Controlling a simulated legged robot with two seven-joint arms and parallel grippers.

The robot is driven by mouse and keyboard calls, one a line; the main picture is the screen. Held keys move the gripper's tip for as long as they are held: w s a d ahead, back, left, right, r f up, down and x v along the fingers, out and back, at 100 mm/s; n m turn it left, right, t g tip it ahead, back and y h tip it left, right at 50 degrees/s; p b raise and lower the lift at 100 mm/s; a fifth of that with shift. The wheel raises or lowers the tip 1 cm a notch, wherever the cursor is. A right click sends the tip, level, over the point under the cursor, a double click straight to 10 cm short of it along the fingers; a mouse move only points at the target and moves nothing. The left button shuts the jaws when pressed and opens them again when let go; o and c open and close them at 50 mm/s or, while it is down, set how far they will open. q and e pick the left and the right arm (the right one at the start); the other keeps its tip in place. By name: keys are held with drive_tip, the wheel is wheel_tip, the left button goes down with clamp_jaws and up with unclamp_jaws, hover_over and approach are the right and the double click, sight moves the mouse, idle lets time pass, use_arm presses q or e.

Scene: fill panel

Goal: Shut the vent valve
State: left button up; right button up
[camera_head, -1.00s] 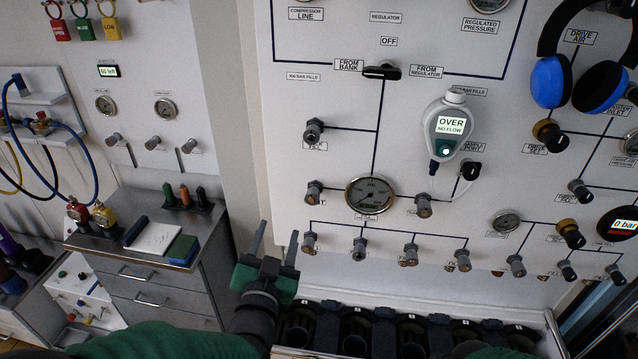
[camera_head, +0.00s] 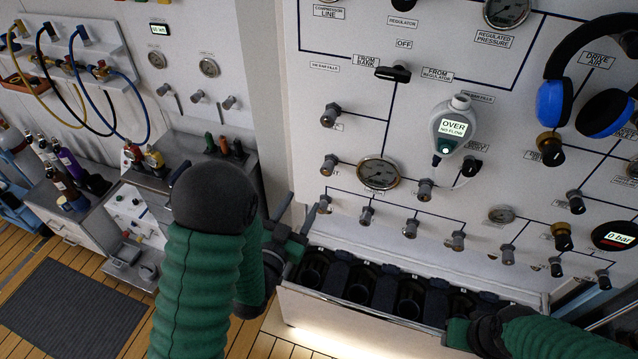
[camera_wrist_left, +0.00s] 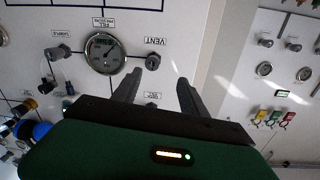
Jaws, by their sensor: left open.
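The vent valve (camera_head: 329,164) is a small grey knob on the white panel, left of a round gauge (camera_head: 378,173) in the head view. In the left wrist view, where the labels appear upside down, the vent valve (camera_wrist_left: 152,62) is a dark round knob beside its VENT label, beyond the fingertips. My left gripper (camera_head: 298,208) is open and empty, below and left of the knob and apart from it. Its two fingers (camera_wrist_left: 157,82) point toward the panel with the knob between their lines. My right gripper (camera_head: 470,335) is low at the right, its fingers unclear.
A row of grey knobs (camera_head: 411,228) sits below the gauge. A handheld meter reading OVER (camera_head: 453,126) and blue-black headphones (camera_head: 580,90) hang to the right. Dark cylinder bays (camera_head: 355,285) lie under the panel. A steel cabinet (camera_head: 65,208) stands at the left.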

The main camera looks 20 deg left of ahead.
sight(325, 173)
use_arm(q)
drive_tip(key=w+d, duration=0.1)
drive_tip(key=w, duration=0.3)
drive_tip(key=w+p, duration=0.1)
drive_tip(key=w, duration=0.2)
drive_tip(key=w+d+p, duration=0.1)
drive_tip(key=w, duration=0.3)
drive_tip(key=shift+w+d+r, duration=0.3)
drive_tip(key=shift+w+d, duration=0.05)
drive_tip(key=shift+d, duration=0.3)
drive_tip(key=shift+c, duration=0.6)
drive_tip(key=shift+d, duration=0.15)
drive_tip(key=shift+c, duration=2.5)
drive_tip(key=shift+a+f, duration=0.15)
drive_tip(key=shift+a, duration=0.5)
clamp_jaws()
drive_tip(key=shift+d+f+m+b, duration=0.15)
drive_tip(key=shift+d+m+b, duration=0.15)
drive_tip(key=shift+m+b, duration=0.55)
drive_tip(key=shift+d, duration=0.1)
drive_tip(key=o, duration=0.6)
unclamp_jaws()
drive_tip(key=shift+a+r, duration=0.2)
drive_tip(key=shift+a, duration=0.15)
use_arm(e)
drive_tip(key=shift+s+d+f, duration=0.1)
drive_tip(key=shift+d+f, duration=0.5)
drive_tip(key=shift+d, duration=0.2)
